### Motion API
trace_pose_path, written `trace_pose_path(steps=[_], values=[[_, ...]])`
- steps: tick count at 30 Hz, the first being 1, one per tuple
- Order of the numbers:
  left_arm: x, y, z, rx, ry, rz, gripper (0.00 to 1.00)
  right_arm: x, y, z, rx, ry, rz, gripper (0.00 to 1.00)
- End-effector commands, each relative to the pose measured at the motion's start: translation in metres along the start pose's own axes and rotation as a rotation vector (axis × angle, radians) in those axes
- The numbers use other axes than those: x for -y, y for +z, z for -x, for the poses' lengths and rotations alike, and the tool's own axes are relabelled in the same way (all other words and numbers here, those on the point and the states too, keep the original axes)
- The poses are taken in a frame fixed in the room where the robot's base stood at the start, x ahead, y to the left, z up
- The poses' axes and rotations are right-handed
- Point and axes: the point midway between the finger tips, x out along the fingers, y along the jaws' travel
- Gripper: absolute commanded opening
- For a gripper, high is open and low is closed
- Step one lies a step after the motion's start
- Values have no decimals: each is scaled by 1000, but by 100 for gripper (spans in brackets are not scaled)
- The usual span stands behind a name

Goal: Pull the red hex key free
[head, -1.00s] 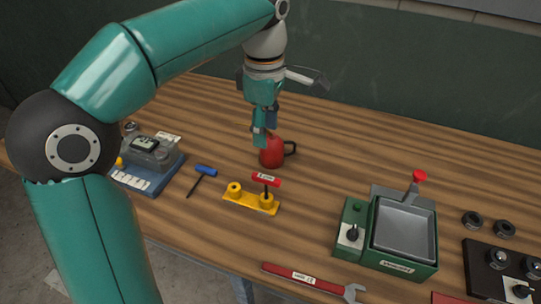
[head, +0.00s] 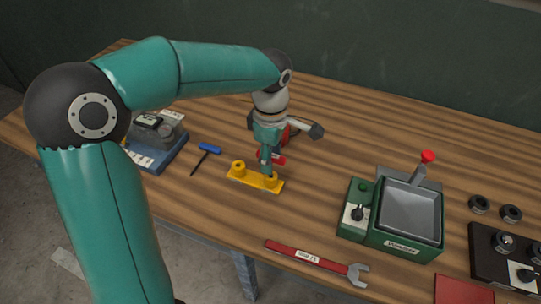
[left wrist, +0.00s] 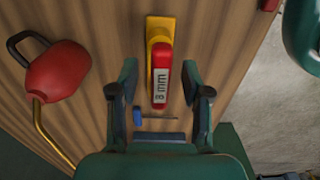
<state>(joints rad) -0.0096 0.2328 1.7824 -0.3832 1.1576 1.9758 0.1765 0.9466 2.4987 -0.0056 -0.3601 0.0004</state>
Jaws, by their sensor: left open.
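The red hex key (head: 279,160) has a T-shaped handle and stands in the right-hand socket of the yellow holder (head: 243,177). In the left wrist view its handle (left wrist: 162,75), labelled "8 mm", lies lengthwise between the fingers, with the yellow holder (left wrist: 157,27) beneath it. My left gripper (head: 268,163) is open over the handle, and it partly hides the key in the head view. In the left wrist view the fingers of my left gripper (left wrist: 160,95) are on either side of the handle, with gaps showing. My right gripper is not in view.
A blue hex key (head: 209,149) lies left of the holder. A red oil can (left wrist: 60,74) stands close behind my gripper. A green machine with a grey tray (head: 409,210) stands to the right. A red wrench (head: 308,256) lies near the front edge.

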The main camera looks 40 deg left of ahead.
Motion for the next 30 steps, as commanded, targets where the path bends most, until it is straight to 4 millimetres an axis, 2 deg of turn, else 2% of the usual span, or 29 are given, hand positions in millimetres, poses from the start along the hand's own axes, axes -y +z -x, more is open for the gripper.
trace_pose_path(steps=[9,15,18,20,21,24,30], values=[[0,0,-2,0,-1,0,46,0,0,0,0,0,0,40],[0,0,-2,0,0,0,13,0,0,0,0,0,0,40],[0,0,-2,0,0,0,0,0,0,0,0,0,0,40],[0,0,-2,0,0,0,0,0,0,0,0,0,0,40],[0,0,-2,0,0,0,15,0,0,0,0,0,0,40],[0,0,-2,0,0,0,0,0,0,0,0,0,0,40],[0,0,-1,0,0,0,0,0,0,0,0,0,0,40]])
